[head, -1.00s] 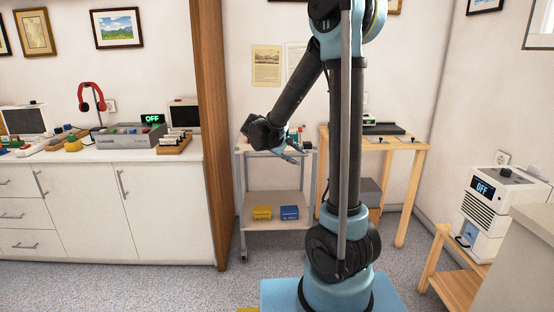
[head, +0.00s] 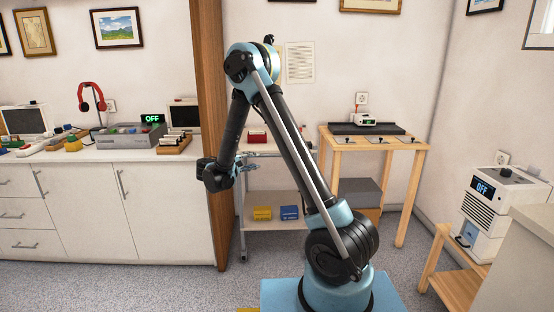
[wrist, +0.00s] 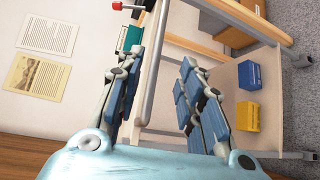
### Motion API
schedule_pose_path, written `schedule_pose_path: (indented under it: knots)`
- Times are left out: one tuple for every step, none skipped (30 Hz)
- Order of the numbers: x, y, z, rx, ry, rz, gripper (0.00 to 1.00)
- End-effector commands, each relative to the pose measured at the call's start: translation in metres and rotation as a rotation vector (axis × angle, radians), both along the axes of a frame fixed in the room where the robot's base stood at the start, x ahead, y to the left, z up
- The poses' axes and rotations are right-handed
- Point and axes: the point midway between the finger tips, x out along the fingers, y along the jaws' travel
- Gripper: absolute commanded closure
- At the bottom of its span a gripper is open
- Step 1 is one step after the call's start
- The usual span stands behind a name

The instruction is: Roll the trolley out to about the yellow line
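The trolley (head: 276,226) is a grey-framed cart with two shelves. It stands against the back wall, right of the wooden post. A yellow box (head: 262,213) and a blue box (head: 289,212) sit on its lower shelf. My gripper (head: 247,160) is at the trolley's upper left side, partly in front of it. In the wrist view my gripper (wrist: 160,105) is open, and a grey rail of the trolley (wrist: 156,65) shows between its fingers. I cannot tell whether they touch it. A scrap of the yellow line (head: 248,310) shows at the bottom edge; my base hides what is beside it.
A white cabinet counter (head: 80,215) stands left of the wooden post (head: 212,120). A wooden table (head: 400,150) stands right of the trolley. A white device (head: 490,210) sits on a low wooden stand at the right. The floor in front of the trolley is clear up to my base.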

Motion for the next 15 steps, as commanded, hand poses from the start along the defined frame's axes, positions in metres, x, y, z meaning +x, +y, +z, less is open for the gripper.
schedule_pose_path:
  knots:
    - [0.000,0.003,-0.002,-0.005,-0.004,0.003,0.65]
    - [0.001,0.003,-0.002,-0.007,-0.005,0.003,0.65]
    - [0.002,0.003,-0.002,-0.009,-0.007,0.004,0.65]
    - [0.002,0.002,-0.003,-0.009,-0.007,0.004,0.65]
    - [0.004,0.000,-0.003,-0.009,-0.007,0.004,0.65]
    - [0.006,-0.002,-0.003,-0.009,-0.007,0.004,0.65]
    - [0.009,-0.005,-0.004,-0.010,-0.007,0.003,0.65]
    - [0.011,-0.007,-0.004,-0.010,-0.007,0.003,0.65]
    - [0.015,-0.011,-0.005,-0.009,-0.006,0.002,0.65]
    - [0.018,-0.015,-0.006,-0.009,-0.007,0.002,0.65]
    - [0.021,-0.019,-0.006,-0.009,-0.007,0.002,0.65]
    - [0.026,-0.024,-0.007,-0.009,-0.007,0.002,0.65]
    - [0.030,-0.028,-0.008,-0.009,-0.007,0.001,0.65]
    - [0.033,-0.032,-0.009,-0.009,-0.007,0.001,0.65]
    - [0.038,-0.037,-0.010,-0.008,-0.006,0.002,0.65]
